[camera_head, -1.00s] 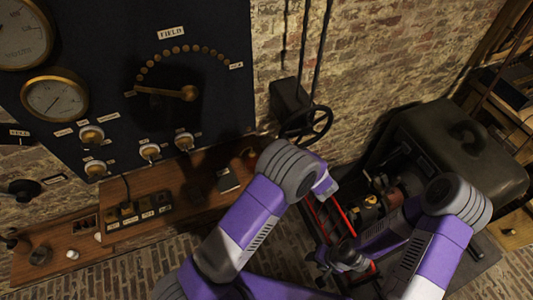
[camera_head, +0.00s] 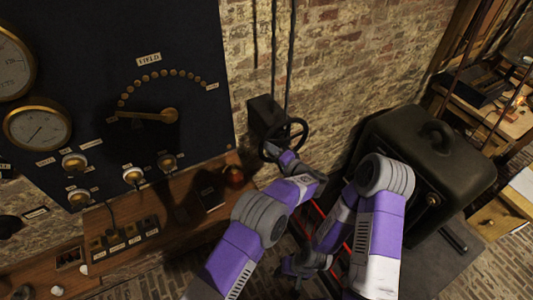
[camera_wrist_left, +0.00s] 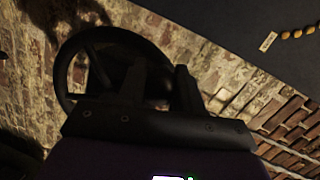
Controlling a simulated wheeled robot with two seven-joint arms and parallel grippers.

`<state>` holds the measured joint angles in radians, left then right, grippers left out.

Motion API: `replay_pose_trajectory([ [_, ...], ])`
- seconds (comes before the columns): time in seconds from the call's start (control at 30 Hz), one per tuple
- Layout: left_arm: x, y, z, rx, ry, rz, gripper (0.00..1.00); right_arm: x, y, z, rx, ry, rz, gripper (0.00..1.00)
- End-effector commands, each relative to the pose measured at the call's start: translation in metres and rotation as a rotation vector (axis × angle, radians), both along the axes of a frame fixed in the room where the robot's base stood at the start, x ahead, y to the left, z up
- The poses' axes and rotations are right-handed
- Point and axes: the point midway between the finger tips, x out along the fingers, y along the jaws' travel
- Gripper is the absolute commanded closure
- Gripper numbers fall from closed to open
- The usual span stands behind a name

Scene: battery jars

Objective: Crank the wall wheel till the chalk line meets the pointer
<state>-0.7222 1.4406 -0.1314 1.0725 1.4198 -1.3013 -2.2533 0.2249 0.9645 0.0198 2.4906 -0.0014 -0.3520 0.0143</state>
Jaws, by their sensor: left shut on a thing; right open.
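The dark wall wheel (camera_head: 304,131) stands out from a black box on the brick wall, right of the switchboard. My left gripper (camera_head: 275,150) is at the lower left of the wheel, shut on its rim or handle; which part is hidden. In the left wrist view the wheel (camera_wrist_left: 61,75) rings the dark fingers of my left gripper (camera_wrist_left: 160,82), with a spoke at its upper left. I cannot make out a chalk line or a pointer in either view. My right gripper (camera_head: 303,266) is low in the head view, open and apart from the wheel.
The black switchboard (camera_head: 190,60) with gauges and knobs fills the left, above a wooden shelf (camera_head: 170,222). A red-brown knob (camera_head: 234,176) sits close to my left arm. A large dark machine cover (camera_head: 425,150) stands at right. Bare brick wall (camera_head: 350,60) lies above the wheel.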

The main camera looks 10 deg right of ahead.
Motion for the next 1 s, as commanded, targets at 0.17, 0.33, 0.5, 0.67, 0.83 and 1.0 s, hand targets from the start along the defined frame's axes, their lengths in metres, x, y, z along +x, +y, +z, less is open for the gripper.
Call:
replay_pose_trajectory([
  [0.17, 0.0015, -0.0014, 0.0052, -0.002, -0.01, -0.004, 1.0, 0.0, 0.0, 0.0002, 0.0, 0.0, 0.0, 0.57],
  [0.33, 0.0018, -0.0014, 0.0056, -0.003, -0.011, -0.005, 0.61, 0.0, 0.0, 0.0002, 0.0, 0.0, 0.0, 0.57],
  [0.5, 0.0013, -0.0011, 0.0041, -0.002, -0.007, -0.004, 0.4, 0.0, 0.0, 0.0002, 0.0, 0.0, 0.0, 0.57],
  [0.67, 0.001, -0.0006, 0.0026, -0.002, -0.005, -0.004, 0.4, 0.0, 0.0001, 0.0001, 0.0, 0.0, 0.0, 0.57],
  [0.83, 0.0, -0.0005, 0.0026, -0.002, -0.004, -0.001, 0.4, 0.0, 0.0, 0.0011, 0.0, 0.0, 0.0, 0.57],
  [1.0, -0.0044, -0.0007, 0.0068, -0.002, -0.003, 0.013, 0.4, -0.0001, 0.0001, 0.0056, 0.0, 0.0, 0.0, 0.57],
])
